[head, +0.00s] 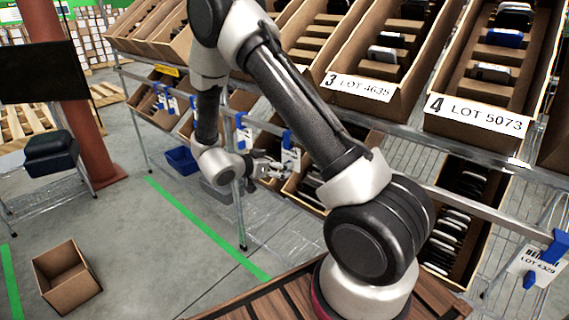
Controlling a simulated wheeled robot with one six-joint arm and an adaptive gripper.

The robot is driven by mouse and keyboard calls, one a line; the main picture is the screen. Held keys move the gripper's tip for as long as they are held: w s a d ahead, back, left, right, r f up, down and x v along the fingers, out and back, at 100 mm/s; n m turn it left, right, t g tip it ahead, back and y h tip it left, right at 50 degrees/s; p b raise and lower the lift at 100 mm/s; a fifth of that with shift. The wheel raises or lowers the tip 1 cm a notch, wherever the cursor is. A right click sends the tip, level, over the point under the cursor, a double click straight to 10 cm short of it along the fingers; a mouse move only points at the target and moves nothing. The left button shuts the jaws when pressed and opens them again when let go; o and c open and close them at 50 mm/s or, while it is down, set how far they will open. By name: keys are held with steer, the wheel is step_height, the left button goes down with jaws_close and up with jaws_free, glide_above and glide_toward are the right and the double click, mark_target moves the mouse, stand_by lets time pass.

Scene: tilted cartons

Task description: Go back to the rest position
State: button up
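My gripper (272,169) is at the end of my arm, low beside the front of the rack's lower row. It is small in the head view and partly lost against the cartons and the tag behind it. I cannot tell whether its fingers are open or shut, and no held thing can be made out. My arm rises from the wooden platform at the bottom, reaches up to the top of the picture, then bends down to the gripper.
A rack holds tilted cartons, including carton 3 (360,88) and carton 4 (477,115). Lower cartons, blue clips and tags (291,160) are close to my gripper. An open box (67,278) stands on the otherwise clear floor.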

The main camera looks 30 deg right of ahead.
steer(key=v, duration=0.5)
steer(key=w+a+f+n+t+y, duration=0.2)
steer(key=w+a+f+n+y, duration=0.2)
steer(key=a+f+y, duration=0.4)
steer(key=s+a+r+n+g+y, duration=0.2)
steer(key=s+a+r+n+y, duration=0.3)
steer(key=a+r+y, duration=0.25)
steer(key=s+d+r+n+h, duration=0.1)
steer(key=s+d+r+n, duration=0.1)
steer(key=s+d+r, duration=0.7)
steer(key=s+d+r+n+h, duration=0.2)
steer(key=s+d+r, duration=0.7)
steer(key=s+r, duration=0.6)
steer(key=shift+s+d+r+n, duration=0.4)
steer(key=shift+s+n, duration=0.1)
steer(key=shift+s, duration=0.5)
